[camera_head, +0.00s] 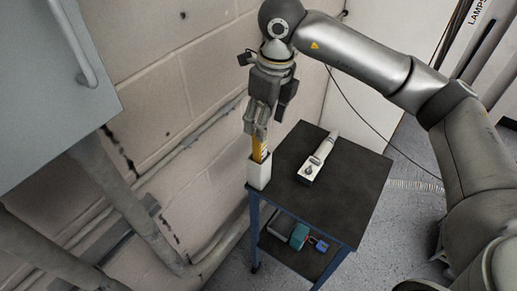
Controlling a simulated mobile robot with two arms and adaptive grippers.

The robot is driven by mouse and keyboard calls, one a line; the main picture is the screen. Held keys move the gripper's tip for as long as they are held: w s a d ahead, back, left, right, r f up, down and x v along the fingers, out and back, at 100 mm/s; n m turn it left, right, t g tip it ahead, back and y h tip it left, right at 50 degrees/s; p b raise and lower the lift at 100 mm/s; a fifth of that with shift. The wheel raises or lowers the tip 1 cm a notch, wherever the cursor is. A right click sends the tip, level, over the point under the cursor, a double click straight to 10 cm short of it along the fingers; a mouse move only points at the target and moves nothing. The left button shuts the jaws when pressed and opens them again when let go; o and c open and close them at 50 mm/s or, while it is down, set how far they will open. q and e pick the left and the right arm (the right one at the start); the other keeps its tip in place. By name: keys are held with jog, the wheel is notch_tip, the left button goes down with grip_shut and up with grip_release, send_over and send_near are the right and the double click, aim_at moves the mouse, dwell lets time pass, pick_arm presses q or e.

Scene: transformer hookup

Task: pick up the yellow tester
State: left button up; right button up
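The yellow tester (260,150) stands upright in a white holder (259,172) at the left corner of the dark-topped cart (340,190). Its lower part is hidden inside the holder. My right gripper (258,131) comes down from above, with its fingers pointing down at the tester's upper end. The fingers overlap the tester's top in this view, and I cannot tell whether they are closed on it or only around it. My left gripper is not in view.
A white and grey tool (318,158) lies on the cart top, right of the holder. The lower shelf holds a teal item (299,236) and a blue item (320,244). A block wall with pipes is behind, and a grey cabinet (50,90) is at upper left.

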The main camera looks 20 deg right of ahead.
aim_at(258, 146)
notch_tip(258, 146, down, 4)
jog(key=shift+w+a+r+p, duration=0.15)
jog(key=shift+r+p, duration=0.05)
jog(key=shift+p, duration=0.15)
jog(key=shift+a+f+p, duration=0.15)
jog(key=shift+f+p, duration=0.25)
jog(key=shift+f, duration=0.1)
jog(key=f, duration=0.1)
jog(key=f+p, duration=0.1)
jog(key=f, duration=0.1)
jog(key=shift+w+a+f+p, duration=0.2)
jog(key=shift+a+f+p, duration=0.1)
jog(key=shift+a, duration=0.05)
jog(key=shift+w+f, duration=0.1)
jog(key=shift+f, duration=0.35)
jog(key=shift+c, duration=0.3)
jog(key=c, duration=1)
jog(key=shift+r, duration=0.15)
jog(key=shift+c, duration=0.2)
